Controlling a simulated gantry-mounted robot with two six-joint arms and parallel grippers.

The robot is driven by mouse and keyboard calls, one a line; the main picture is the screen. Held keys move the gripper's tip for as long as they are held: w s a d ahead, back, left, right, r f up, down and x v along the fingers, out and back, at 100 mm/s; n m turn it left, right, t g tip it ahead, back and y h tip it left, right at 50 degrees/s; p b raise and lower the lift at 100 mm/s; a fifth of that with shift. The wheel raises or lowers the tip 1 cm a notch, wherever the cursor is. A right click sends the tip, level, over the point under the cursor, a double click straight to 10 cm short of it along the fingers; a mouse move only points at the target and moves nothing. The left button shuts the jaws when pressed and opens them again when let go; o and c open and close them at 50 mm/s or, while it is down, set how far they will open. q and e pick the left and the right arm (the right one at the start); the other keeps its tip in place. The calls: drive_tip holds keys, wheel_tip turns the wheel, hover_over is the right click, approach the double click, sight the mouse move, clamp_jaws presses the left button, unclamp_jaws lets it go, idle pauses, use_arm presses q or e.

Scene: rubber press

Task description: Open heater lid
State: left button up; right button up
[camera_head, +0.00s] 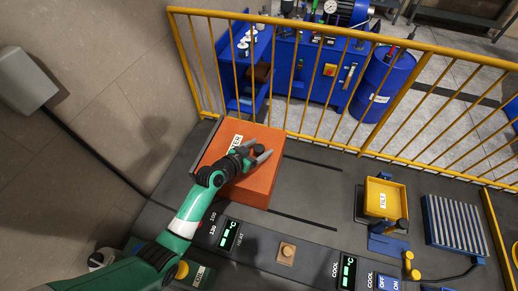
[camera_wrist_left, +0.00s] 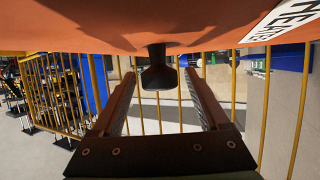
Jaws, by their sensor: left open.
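The orange heater (camera_head: 272,140) stands on the dark bench at the left, with part of a white label showing. Its lid looks shut. A dark knob (camera_wrist_left: 157,72) sticks out from the orange surface (camera_wrist_left: 90,22) in the left wrist view. My left gripper (camera_wrist_left: 158,88) is open, with one finger on each side of the knob and visible gaps to it. In the head view my left gripper (camera_head: 260,158) is over the heater and hides part of it. My right gripper is not in view.
A yellow railing (camera_head: 330,34) runs behind the bench. A yellow tray-like part (camera_head: 384,193) and a grey slatted rack (camera_head: 455,220) stand to the right. Displays (camera_head: 228,235) and a small brown knob (camera_head: 287,251) line the front panel. The bench right of the heater is clear.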

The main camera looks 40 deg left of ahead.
use_arm(q)
clamp_jaws()
idle(0.3)
idle(1.1)
